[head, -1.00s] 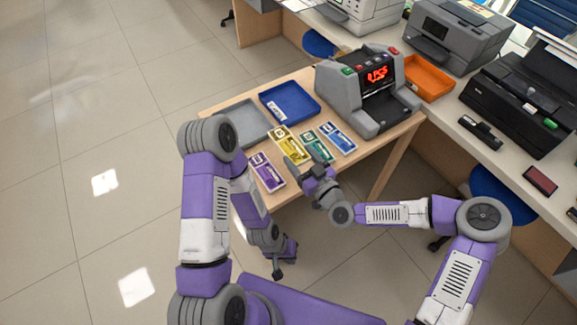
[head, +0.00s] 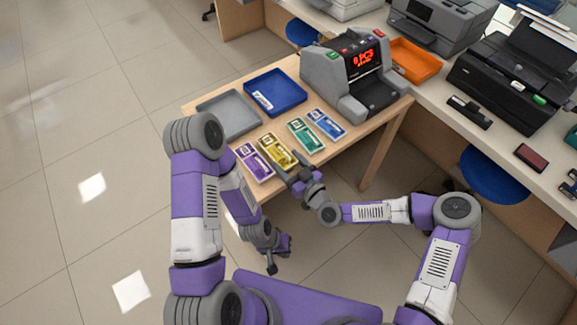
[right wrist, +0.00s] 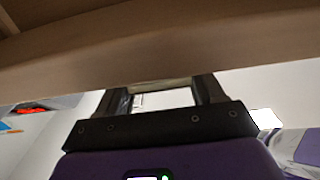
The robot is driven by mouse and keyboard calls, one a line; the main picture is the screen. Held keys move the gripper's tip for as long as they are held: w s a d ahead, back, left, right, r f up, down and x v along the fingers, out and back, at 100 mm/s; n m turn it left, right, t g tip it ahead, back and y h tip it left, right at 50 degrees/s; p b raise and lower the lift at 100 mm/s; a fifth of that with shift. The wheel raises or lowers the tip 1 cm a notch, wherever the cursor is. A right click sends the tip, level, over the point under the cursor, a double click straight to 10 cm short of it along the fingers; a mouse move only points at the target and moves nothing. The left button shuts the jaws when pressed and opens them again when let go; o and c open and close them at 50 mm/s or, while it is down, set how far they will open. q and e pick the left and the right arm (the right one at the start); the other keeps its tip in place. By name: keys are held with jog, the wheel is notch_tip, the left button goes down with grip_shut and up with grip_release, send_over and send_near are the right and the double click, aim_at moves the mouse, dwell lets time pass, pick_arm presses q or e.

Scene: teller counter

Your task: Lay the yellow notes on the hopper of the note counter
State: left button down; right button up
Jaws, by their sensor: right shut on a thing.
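My left gripper (head: 279,254) is low, in front of the table, open and empty.
Purple notes (head: 254,162), green notes (head: 305,135) and blue notes (head: 326,123) lie in the same row. A blue tray (head: 290,84) and a grey tray (head: 238,127) are behind. An orange tray (head: 428,68) and printers stand on the counter beyond.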

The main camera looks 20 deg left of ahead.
jog(key=shift+f, duration=0.45)
jog(key=shift+f, duration=0.15)
jog(key=o, duration=1.1)
jog(key=p+v, duration=0.1)
jog(key=v, duration=0.6)
jog(key=shift+s+d, duration=0.15)
jog(key=shift+d, duration=0.1)
